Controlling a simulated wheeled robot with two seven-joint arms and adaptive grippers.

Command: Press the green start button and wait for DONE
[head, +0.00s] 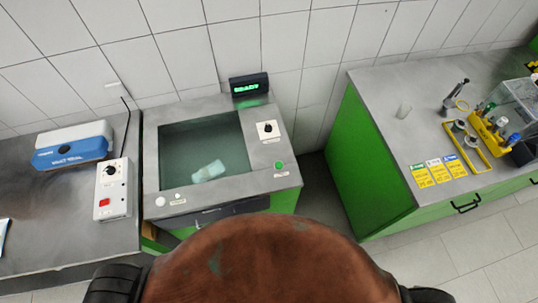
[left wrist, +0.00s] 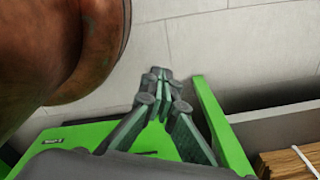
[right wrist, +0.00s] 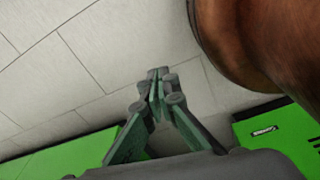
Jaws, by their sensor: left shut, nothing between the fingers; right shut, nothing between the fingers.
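The green start button (head: 280,165) sits on the right side of the testbench's grey top (head: 265,183), below a black rotary knob (head: 267,127). The display (head: 249,87) stands at the bench's back edge with green lit text that looks like READY. A pale bottle-like object (head: 209,171) lies in the sunken, glass-like tank area (head: 180,140). My left gripper (left wrist: 155,80) is shut and empty in the left wrist view, above the floor near green cabinet parts. My right gripper (right wrist: 157,78) is shut and empty in the right wrist view. Neither gripper shows in the head view.
A blue and white device (head: 72,148) and a control box (head: 112,188) with a red switch stand on the left bench. A floor gap separates the benches.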

